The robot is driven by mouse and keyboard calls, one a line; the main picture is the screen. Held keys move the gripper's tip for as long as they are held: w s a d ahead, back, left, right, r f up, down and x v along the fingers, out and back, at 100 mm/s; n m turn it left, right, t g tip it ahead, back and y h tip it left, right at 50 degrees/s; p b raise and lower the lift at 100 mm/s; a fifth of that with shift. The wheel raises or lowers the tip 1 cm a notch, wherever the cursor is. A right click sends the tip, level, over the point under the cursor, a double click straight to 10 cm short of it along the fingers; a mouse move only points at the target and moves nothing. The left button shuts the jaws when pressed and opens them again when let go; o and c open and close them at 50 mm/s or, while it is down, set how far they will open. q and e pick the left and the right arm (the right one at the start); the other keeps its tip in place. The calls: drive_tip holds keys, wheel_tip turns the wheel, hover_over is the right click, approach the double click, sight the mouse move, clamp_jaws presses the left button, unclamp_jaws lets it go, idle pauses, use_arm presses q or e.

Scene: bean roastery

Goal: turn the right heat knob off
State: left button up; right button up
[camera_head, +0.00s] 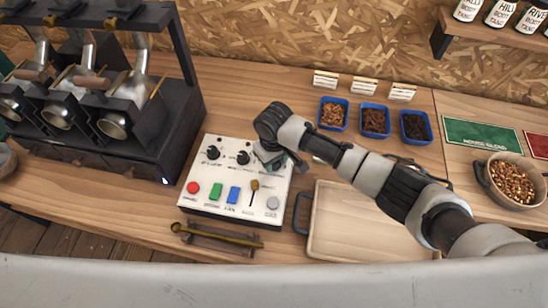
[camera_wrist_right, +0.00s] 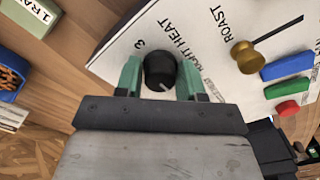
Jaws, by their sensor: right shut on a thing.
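The white control panel (camera_head: 207,205) stands on the wooden counter. My right gripper (camera_head: 270,160) is over its upper right corner. In the right wrist view, the black right heat knob (camera_wrist_right: 160,69) sits between the two green fingers of my right gripper (camera_wrist_right: 160,76), which is shut on it. The printed words by the knob are partly covered, with a "3" on its left. A pale mark shows on the knob's lower edge. In the head view my gripper hides this knob. Two other black knobs (camera_head: 213,153) (camera_head: 243,157) are left of it. My left gripper is out of view.
The panel has a red button (camera_head: 193,188), green and blue switches, a brass roast lever (camera_head: 254,187) and a grey button (camera_head: 272,203). A wooden tray (camera_head: 345,244) is right of it. Blue bins (camera_head: 375,120) stand behind. A dark roaster (camera_head: 150,135) is left.

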idle(0.3)
drive_tip(key=o, duration=0.9)
drive_tip(key=shift+r, duration=0.1)
wheel_tip(320, 180, up, 11)
drive_tip(key=shift+f+b, duration=0.2)
drive_tip(key=shift+b, duration=0.35)
